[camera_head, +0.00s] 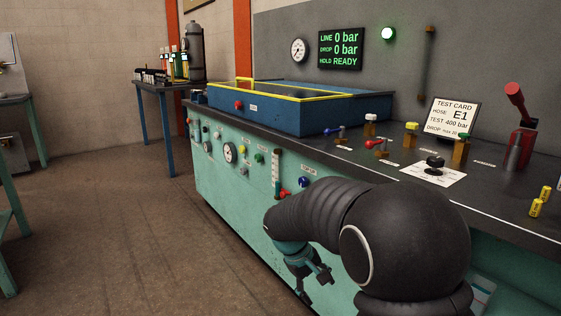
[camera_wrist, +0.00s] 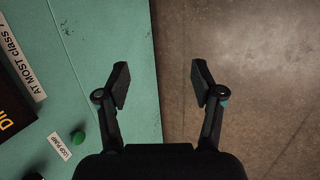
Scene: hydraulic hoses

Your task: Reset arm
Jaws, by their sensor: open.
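My gripper (camera_head: 312,283) hangs low in front of the green bench front (camera_head: 232,183) in the head view, pointing down. In the wrist view my gripper (camera_wrist: 160,84) has its two fingers wide apart with nothing between them. Below the fingers the wrist view shows the bench's green panel (camera_wrist: 135,60) on the left and the brown floor (camera_wrist: 245,60) on the right. My dark arm curves across the lower middle of the head view and hides part of the bench front.
The bench top holds a blue box with a yellow rim (camera_head: 300,108), several small valves, a test card (camera_head: 453,118) and a red-handled device (camera_head: 520,140). A display (camera_head: 341,48) reads 0 bar and READY. A side table (camera_head: 158,88) stands behind. Floor at left (camera_head: 95,220) is clear.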

